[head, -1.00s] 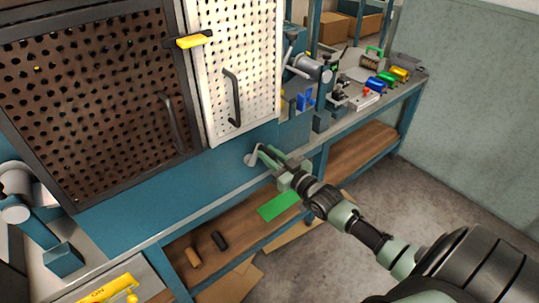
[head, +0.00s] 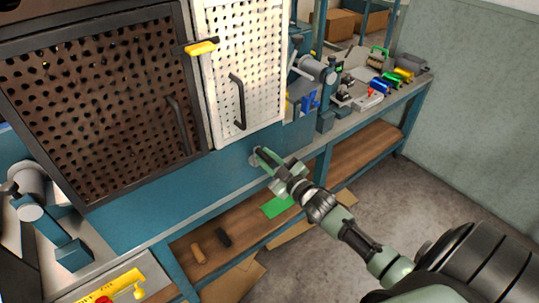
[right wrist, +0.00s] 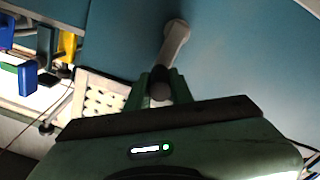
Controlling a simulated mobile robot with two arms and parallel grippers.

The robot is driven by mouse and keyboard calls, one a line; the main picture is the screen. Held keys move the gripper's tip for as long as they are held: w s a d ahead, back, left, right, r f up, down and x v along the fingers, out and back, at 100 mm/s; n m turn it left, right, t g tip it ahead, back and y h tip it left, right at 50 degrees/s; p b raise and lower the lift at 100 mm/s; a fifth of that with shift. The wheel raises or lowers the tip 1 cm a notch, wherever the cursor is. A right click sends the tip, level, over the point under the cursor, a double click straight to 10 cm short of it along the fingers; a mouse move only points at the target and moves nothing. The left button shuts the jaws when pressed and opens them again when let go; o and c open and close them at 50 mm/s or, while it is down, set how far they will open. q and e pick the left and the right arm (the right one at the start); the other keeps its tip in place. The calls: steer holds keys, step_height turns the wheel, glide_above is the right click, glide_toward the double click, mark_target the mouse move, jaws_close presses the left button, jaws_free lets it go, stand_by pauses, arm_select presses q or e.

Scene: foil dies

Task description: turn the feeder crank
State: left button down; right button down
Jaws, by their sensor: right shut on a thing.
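The feeder crank (head: 254,158) is a small grey crank on the blue front panel of the machine, below the white perforated door. In the right wrist view its pale arm (right wrist: 175,42) runs from a round hub at the top down to a dark knob (right wrist: 160,84). My right gripper (head: 269,158) is at the crank, and its green fingers are shut on the knob, one on each side. In the head view the gripper covers part of the crank. My left gripper is not in view.
The white perforated door (head: 238,65) with its dark handle hangs just above the crank. A dark perforated door (head: 95,95) is to its left. The bench (head: 345,112) on the right carries several coloured spools. A lower wooden shelf (head: 205,230) lies below my right gripper.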

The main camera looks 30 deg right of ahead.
steer(key=shift+a+n, duration=0.4)
steer(key=shift+n, duration=0.3)
steer(key=c, duration=1.3)
jaws_free()
steer(key=shift+o, duration=0.2)
steer(key=shift+s+d+b, duration=0.15)
steer(key=shift+s+b, duration=0.05)
steer(key=shift+s, duration=1.75)
steer(key=shift+s+d+b, duration=0.15)
steer(key=shift+s, duration=1.8)
steer(key=shift+f, duration=0.1)
